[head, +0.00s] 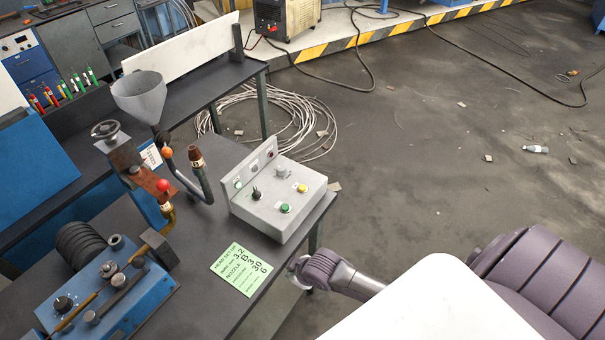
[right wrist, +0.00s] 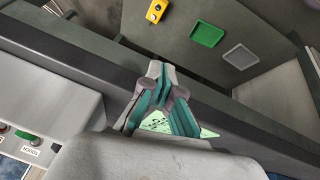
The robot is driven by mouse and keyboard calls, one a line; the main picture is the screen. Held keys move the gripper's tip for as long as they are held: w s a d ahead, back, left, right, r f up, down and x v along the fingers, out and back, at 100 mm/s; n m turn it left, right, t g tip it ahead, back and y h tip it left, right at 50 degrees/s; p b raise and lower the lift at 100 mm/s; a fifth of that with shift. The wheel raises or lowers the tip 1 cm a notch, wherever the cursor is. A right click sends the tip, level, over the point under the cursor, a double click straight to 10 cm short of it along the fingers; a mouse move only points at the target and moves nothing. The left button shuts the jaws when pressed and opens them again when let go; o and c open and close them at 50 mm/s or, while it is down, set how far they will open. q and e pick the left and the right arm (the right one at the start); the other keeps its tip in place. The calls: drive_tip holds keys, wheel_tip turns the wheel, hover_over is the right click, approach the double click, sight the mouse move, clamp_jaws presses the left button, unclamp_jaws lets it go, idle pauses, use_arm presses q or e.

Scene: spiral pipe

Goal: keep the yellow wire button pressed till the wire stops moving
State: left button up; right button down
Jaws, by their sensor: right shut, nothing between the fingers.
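The grey control box (head: 270,210) stands on the dark table. The yellow button is not clearly visible in that view. My left gripper is not in view.
A green note card (head: 241,268) lies on the table in front of the box. A blue machine (head: 110,300), a metal funnel (head: 140,95) and lever handles stand to the left. Coiled wire (head: 300,115) lies on the floor behind. The floor at right is mostly open.

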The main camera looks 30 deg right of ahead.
sight(303, 189)
drive_tip(key=w+a+r+n+t+p, duration=0.15)
drive_tip(key=w+r+p, duration=0.25)
drive_tip(key=r, duration=1)
drive_tip(key=w+d+r, duration=0.1)
drive_tip(key=w+d, duration=0.1)
drive_tip(key=w+d+n, duration=0.1)
drive_tip(key=w+d, duration=0.1)
drive_tip(key=w, duration=0.1)
drive_tip(key=w+d+r+n, duration=0.1)
drive_tip(key=w+d, duration=0.1)
drive_tip(key=shift+w+d+r+t, duration=0.25)
drive_tip(key=shift+w+d+r, duration=0.05)
use_arm(q)
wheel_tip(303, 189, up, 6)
drive_tip(key=p, duration=0.1)
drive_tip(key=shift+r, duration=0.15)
use_arm(e)
drive_tip(key=w+d+r+t, duration=0.1)
drive_tip(key=w+d+r, duration=0.4)
drive_tip(key=d, duration=0.5)
drive_tip(key=shift+w+d+r+t+h, duration=0.15)
drive_tip(key=shift+w+d+t+h, duration=0.2)
drive_tip(key=shift+w, duration=0.35)
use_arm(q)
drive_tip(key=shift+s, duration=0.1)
